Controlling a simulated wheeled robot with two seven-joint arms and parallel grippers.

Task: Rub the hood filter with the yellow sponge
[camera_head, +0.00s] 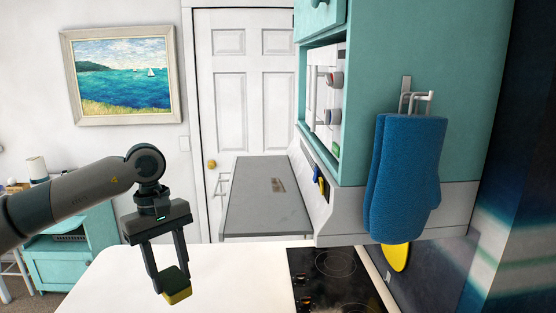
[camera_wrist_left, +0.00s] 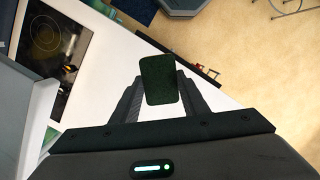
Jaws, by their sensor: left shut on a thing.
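The yellow sponge (camera_head: 177,296) has a dark green layer and a yellow layer. My left gripper (camera_head: 170,282) is shut on it and holds it low over the white countertop at the lower left. In the left wrist view the sponge's dark green face (camera_wrist_left: 160,80) shows between the two fingers. A pale grey hood-like band (camera_head: 335,222) runs under the teal cabinet at the right, above the black cooktop. The filter cannot be made out; the underside of the band is hidden. My right gripper is not in view.
A black cooktop (camera_head: 325,277) lies on the white countertop (camera_head: 225,275). A blue oven mitt (camera_head: 405,175) hangs at the cabinet's right side, with a yellow round thing (camera_head: 398,257) below it. A grey flat-topped unit (camera_head: 265,205) stands behind. The countertop between sponge and cooktop looks clear.

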